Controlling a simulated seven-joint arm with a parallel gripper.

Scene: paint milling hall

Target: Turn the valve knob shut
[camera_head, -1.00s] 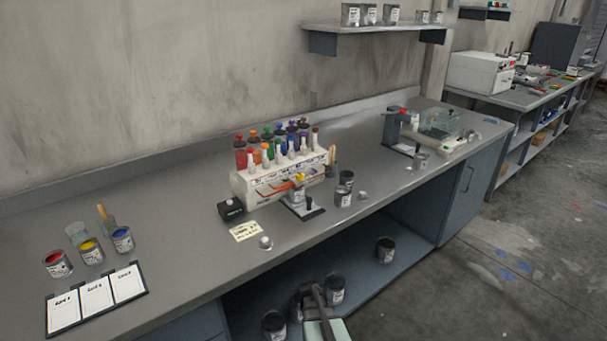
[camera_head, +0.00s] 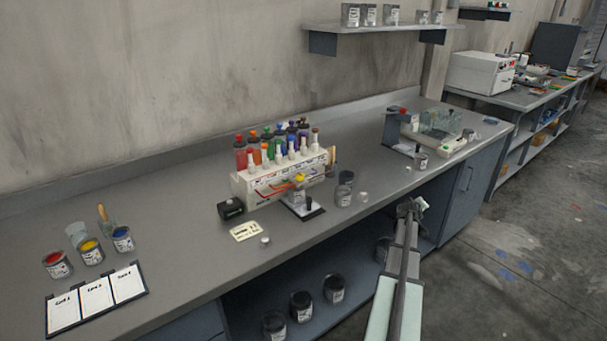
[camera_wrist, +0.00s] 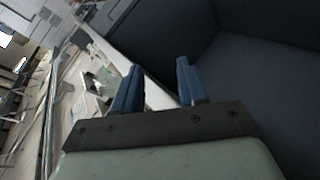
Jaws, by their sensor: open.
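The dispenser (camera_head: 262,186), a pale box with rows of coloured bottles on top, stands mid-bench in the head view. Red and orange tubes run along its front, and a small yellow part (camera_head: 299,178), possibly the valve knob, sits at its front above a small stand. Its turn position is too small to tell. My gripper (camera_head: 413,207) is in front of the bench edge, to the right of the dispenser and apart from it. In the wrist view its two blue fingers (camera_wrist: 158,88) are spread with nothing between them. The dispenser cannot be made out there.
Grey cans (camera_head: 345,188) stand right of the dispenser, near the bench edge. Paint cans (camera_head: 90,251) and a card board (camera_head: 97,300) are far left. A scale (camera_head: 440,140) stands right.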

